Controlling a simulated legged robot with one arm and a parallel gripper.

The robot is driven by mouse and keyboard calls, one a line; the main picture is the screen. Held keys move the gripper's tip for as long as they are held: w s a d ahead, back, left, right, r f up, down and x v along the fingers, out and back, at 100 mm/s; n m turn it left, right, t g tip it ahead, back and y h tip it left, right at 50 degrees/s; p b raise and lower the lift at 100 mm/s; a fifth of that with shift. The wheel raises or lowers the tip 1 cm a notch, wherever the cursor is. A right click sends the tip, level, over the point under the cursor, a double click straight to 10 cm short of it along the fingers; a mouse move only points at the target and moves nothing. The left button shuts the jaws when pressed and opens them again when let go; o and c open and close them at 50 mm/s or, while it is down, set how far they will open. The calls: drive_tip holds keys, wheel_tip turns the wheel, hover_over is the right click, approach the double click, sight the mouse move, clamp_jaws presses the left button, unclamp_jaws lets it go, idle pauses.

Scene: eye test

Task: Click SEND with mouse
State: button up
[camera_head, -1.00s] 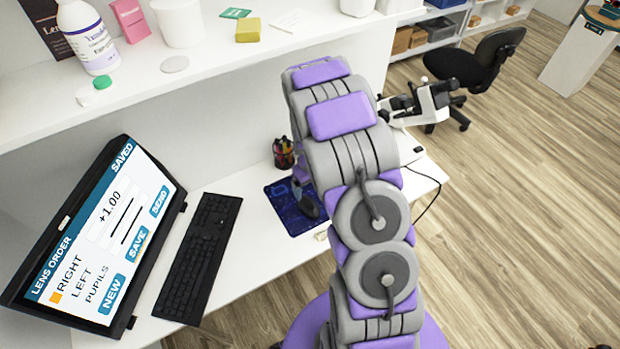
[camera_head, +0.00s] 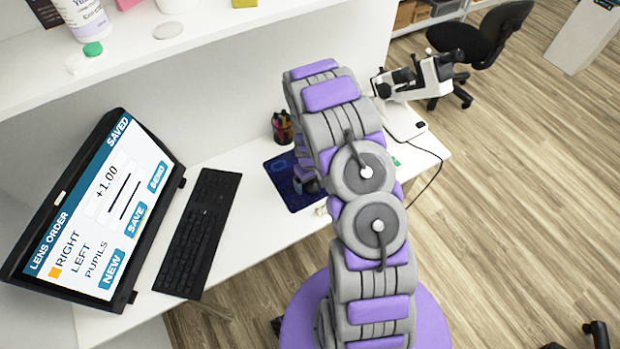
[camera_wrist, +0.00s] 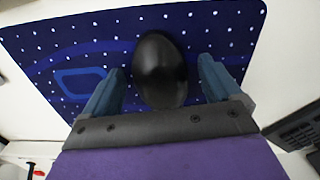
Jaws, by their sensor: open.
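The black mouse (camera_wrist: 160,70) lies on the blue, white-dotted mouse pad (camera_wrist: 60,60) in the wrist view. My gripper (camera_wrist: 162,72) is open, with one blue finger on each side of the mouse and a gap showing at both sides. In the head view my arm hides most of the mouse, and the pad (camera_head: 285,187) shows left of the arm. The monitor (camera_head: 95,215) at the left shows a LENS ORDER page with SAVED at the top and +1.00. Its blue buttons are NEW, SAVE and SEND (camera_head: 157,178). An orange square is beside RIGHT. I cannot make out a pointer.
A black keyboard (camera_head: 200,232) lies between monitor and pad. A pen cup (camera_head: 282,128) stands behind the pad. A white microscope-like device (camera_head: 415,80) is at the desk's right end. A shelf (camera_head: 215,40) with bottles overhangs the back.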

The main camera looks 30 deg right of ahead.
drive_tip(key=c, duration=1.1)
drive_tip(key=shift+d, duration=0.1)
